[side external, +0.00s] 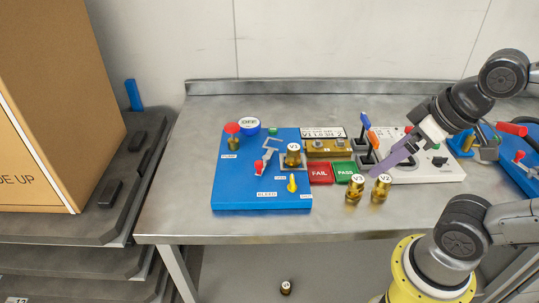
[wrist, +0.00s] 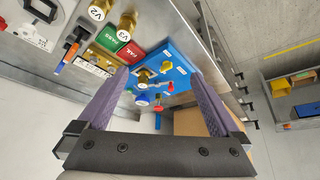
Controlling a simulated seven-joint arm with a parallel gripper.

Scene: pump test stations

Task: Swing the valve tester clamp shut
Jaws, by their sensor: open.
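The valve tester is a blue board (side external: 232,185) on the left of the bench, also in the wrist view (wrist: 178,58). A brass valve marked V1 (side external: 293,157) stands in its seat. The grey clamp (side external: 271,146), with a red-tipped handle (side external: 258,166), is to the left of the valve and not over it. The red tip also shows in the wrist view (wrist: 172,87). My gripper (side external: 374,171) is open and empty, well to the right of the board, above the pads and loose valves. Its purple fingers frame the board in the wrist view (wrist: 160,73).
Brass valves V3 (side external: 354,190) and V2 (side external: 381,190) stand near the bench front. Red FAIL (side external: 319,174) and green PASS (side external: 345,172) pads lie right of the board. A yellow lever (side external: 292,184), red knob (side external: 232,129) and OFF dial (side external: 249,124) are on the board.

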